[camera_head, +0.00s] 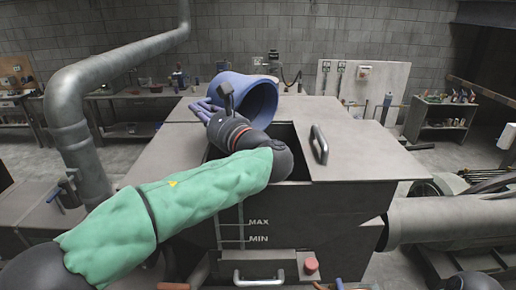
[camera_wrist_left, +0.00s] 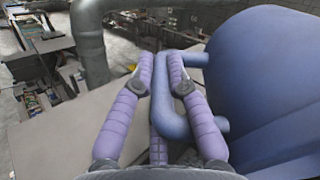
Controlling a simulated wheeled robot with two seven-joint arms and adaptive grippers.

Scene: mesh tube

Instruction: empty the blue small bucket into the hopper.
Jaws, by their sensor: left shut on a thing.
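The blue small bucket (camera_head: 240,88) is held tipped over on its side above the hopper (camera_head: 320,212), its round mouth facing right and toward me. Its inside looks empty where it shows. My left gripper (camera_head: 204,110) is shut on the bucket's handle. In the left wrist view, the purple fingers (camera_wrist_left: 162,62) close around the blue handle (camera_wrist_left: 170,115), with the bucket's side (camera_wrist_left: 265,75) at the right. The hopper's dark opening (camera_head: 292,138) lies below and right of the bucket, partly hidden by my left arm. My right gripper is out of view.
A metal lid with a handle (camera_head: 319,145) lies at the right of the opening. A thick grey pipe (camera_head: 75,120) rises at the left. A large horizontal cylinder (camera_head: 440,220) is at the right. Workbenches and shelves stand by the back wall.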

